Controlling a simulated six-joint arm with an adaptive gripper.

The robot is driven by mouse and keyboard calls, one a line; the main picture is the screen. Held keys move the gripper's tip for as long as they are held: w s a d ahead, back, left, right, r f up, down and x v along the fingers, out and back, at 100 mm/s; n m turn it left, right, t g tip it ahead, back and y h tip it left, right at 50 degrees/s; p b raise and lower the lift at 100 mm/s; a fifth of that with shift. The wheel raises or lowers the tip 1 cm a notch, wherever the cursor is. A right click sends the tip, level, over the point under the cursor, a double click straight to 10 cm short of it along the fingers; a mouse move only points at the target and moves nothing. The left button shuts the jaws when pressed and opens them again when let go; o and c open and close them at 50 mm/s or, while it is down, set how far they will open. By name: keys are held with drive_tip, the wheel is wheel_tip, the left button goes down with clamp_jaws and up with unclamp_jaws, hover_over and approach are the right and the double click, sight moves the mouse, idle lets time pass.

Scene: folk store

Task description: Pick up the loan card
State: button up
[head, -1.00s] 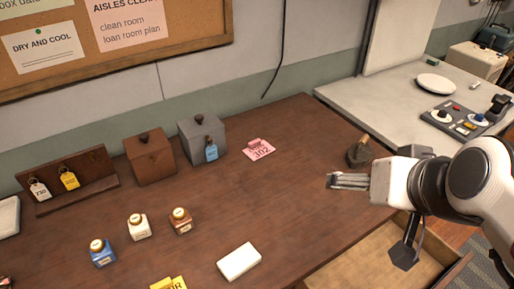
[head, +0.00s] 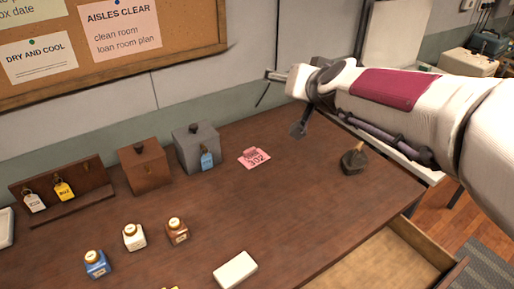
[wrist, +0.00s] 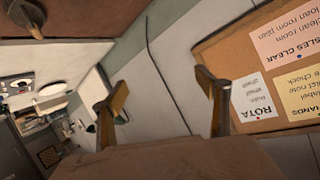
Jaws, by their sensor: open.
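The loan card, a pink card marked 302 (head: 254,158), lies on the brown wooden table, right of the grey box, in the head view. I cannot make it out in the wrist view. My gripper (head: 272,77) is raised high in front of the wall, above and beyond the card in the head picture. In the wrist view its two fingers (wrist: 167,95) are spread apart with nothing between them.
A grey box (head: 197,146) with a blue tag and a brown box (head: 145,168) stand left of the card. Several small bottles, a white block (head: 235,270) and a dark wooden-handled object (head: 354,160) are on the table. An open drawer (head: 385,260) juts out lower right.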

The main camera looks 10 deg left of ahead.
drive_tip(key=w+a+f+m+t+h, duration=0.1)
drive_tip(key=w+a+f+m+t, duration=0.15)
drive_tip(key=w+a, duration=0.5)
drive_tip(key=m+g+h, duration=0.2)
drive_tip(key=h, duration=0.4)
hover_over(259, 154)
drive_tip(key=s+a, duration=0.2)
drive_tip(key=s, duration=0.4)
wheel_tip(259, 154, down, 19)
drive_tip(key=s+f+h, duration=0.1)
drive_tip(key=f, duration=0.3)
drive_tip(key=s+a+f+g+h, duration=0.1)
drive_tip(key=s+f, duration=0.1)
drive_tip(key=f, duration=0.2)
drive_tip(key=s+a+f+m+h, duration=0.1)
drive_tip(key=f, duration=0.3)
drive_tip(key=shift+s+g, duration=0.2)
drive_tip(key=shift+g, duration=0.05)
drive_tip(key=shift+w, duration=0.1)
drive_tip(key=shift+x, duration=1.25)
drive_tip(key=shift+w, duration=0.1)
drive_tip(key=shift+x, duration=2.5)
